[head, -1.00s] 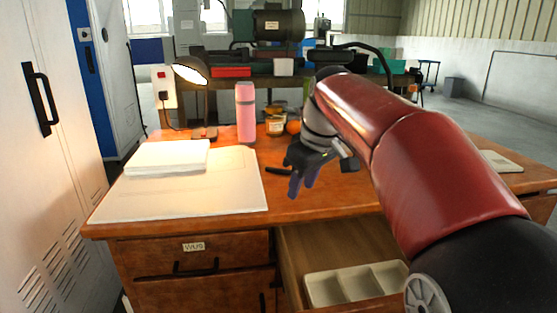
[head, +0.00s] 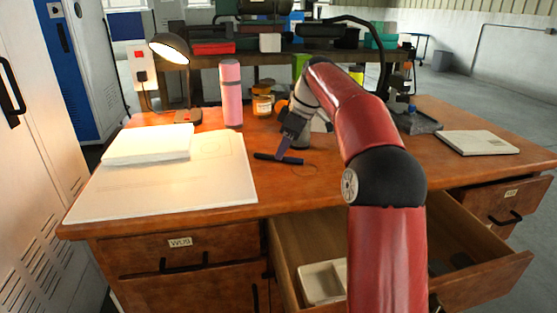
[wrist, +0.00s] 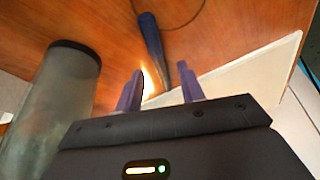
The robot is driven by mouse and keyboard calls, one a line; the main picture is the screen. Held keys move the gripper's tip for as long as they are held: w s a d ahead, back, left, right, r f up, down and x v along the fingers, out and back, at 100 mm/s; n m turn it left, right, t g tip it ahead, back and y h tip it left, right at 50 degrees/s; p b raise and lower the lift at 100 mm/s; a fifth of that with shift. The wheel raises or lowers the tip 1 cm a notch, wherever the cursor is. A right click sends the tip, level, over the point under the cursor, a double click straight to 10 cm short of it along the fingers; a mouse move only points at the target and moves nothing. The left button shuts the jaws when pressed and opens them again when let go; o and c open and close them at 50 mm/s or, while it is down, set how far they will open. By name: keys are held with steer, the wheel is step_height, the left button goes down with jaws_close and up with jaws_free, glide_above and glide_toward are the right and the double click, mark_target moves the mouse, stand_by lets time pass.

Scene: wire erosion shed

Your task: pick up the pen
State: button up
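The pen (head: 278,158) is a thin dark stick lying on the wooden desk, just right of the large white sheet. In the wrist view a dark blue pen (wrist: 151,38) lies ahead of the fingers, its narrow end reaching towards the gap between them. My gripper (head: 285,150) is low over the desk, with its purple fingers at the pen in the head view. In the wrist view my gripper (wrist: 160,88) has its fingers apart, with nothing clasped between them. Whether a finger touches the pen is unclear.
The white sheet (head: 150,190) bears a paper stack (head: 148,143). A pink bottle (head: 231,95), a lit lamp (head: 170,48) and a jar (head: 262,103) stand behind. An open drawer (head: 480,268) juts out in front. A greyish cylinder (wrist: 55,105) stands close left in the wrist view.

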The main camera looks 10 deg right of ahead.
steer(key=shift+x, duration=0.8)
steer(key=shift+c, duration=0.5)
jaws_close()
steer(key=shift+r, duration=0.1)
